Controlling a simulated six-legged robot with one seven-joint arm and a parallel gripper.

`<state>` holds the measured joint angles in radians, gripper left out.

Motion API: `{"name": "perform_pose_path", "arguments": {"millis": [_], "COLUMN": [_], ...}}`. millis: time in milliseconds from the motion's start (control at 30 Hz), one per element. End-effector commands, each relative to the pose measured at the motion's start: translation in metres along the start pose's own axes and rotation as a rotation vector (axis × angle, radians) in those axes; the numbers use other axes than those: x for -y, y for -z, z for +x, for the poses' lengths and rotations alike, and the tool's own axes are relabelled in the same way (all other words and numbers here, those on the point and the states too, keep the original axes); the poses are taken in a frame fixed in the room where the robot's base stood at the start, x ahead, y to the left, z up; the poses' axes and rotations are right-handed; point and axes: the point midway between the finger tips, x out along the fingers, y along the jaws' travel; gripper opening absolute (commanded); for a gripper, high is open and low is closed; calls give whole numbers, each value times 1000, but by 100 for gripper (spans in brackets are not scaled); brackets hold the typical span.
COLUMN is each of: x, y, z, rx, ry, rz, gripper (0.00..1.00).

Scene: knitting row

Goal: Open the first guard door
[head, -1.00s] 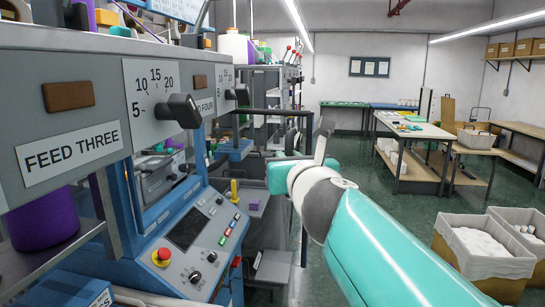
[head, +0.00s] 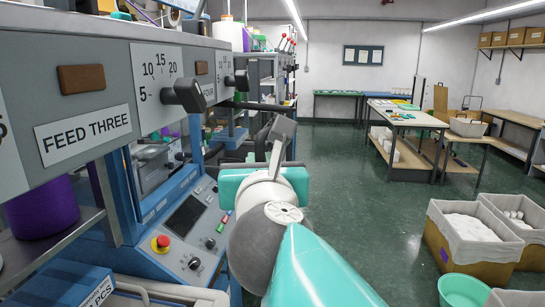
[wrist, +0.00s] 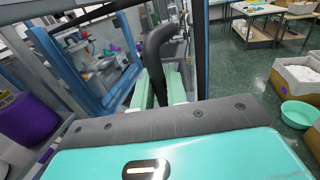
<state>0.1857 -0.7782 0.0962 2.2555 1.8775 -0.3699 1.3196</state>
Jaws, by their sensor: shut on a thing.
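In the wrist view the two pale green fingers of my gripper (wrist: 158,88) are closed around a black curved handle (wrist: 158,48). A dark upright post (wrist: 201,50) stands just right of the handle. The handle seems to belong to a guard door, but its panel is hard to make out. In the head view a dark horizontal bar (head: 262,106) shows behind my gripper, beside the knitting machine. My gripper's body hides the handle and fingertips there. The blue-framed opening (head: 158,175) at the left shows the machine's inside.
The machine's control panel (head: 190,225) with a red emergency button (head: 161,243) is close at left, below the "FEED THREE" label (head: 84,134). Lined bins (head: 470,240) and a teal tub (head: 464,289) stand at right. Open green floor (head: 340,190) lies in the middle.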

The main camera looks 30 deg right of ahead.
Motion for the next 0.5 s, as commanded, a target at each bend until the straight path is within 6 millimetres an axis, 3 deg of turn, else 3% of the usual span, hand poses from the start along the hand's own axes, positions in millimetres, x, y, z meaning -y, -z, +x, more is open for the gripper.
{"name": "perform_pose_path", "arguments": {"millis": [133,500], "x": [-10,-12], "y": [-1,-1], "z": [-8,-9], "rx": [4,3], "ry": [-12,-12], "rz": [-5,-5], "gripper": [0,0]}}
